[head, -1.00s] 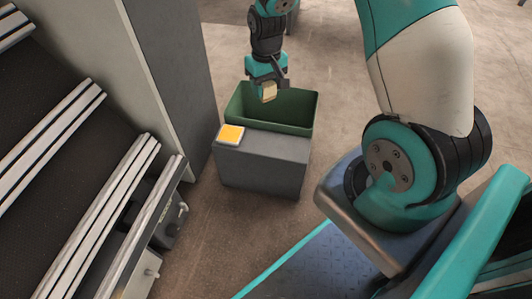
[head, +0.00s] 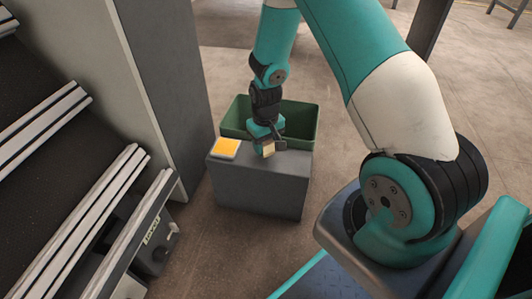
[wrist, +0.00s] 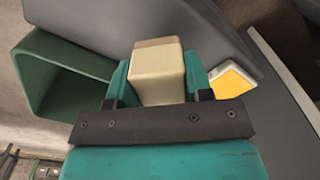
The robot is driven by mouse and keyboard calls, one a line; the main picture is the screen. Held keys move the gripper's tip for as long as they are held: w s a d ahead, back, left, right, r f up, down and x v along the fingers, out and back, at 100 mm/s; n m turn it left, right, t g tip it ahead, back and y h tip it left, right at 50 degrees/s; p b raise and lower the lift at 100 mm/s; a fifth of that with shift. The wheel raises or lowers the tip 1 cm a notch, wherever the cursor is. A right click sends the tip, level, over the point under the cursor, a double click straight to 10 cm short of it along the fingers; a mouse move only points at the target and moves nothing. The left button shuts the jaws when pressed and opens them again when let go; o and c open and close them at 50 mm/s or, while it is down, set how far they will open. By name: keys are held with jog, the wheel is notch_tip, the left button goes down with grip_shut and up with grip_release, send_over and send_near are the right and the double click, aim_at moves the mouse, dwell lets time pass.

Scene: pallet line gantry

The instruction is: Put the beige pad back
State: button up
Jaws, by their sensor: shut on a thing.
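The beige pad (head: 268,150) is a small pale block held between the fingers of my gripper (head: 272,147). In the wrist view the beige pad (wrist: 158,72) sticks out beyond the teal fingers of my gripper (wrist: 160,85), which is shut on it. In the head view the gripper and pad are over the top of the grey block (head: 258,186), right of the orange-topped square. I cannot tell whether the pad touches the grey top. The arm partly hides the grey block's back edge.
A square with an orange top and white rim (head: 227,148) sits on the grey block's left end. An open green bin (head: 301,121) stands behind the block. A grey cabinet wall (head: 172,80) and a dark conveyor (head: 40,150) lie to the left.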

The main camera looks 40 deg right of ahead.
notch_tip(320, 180, down, 3)
jog(key=shift+r+b, duration=0.15)
jog(key=shift+b, duration=0.35)
jog(key=shift+r, duration=0.1)
jog(key=o, duration=1.2)
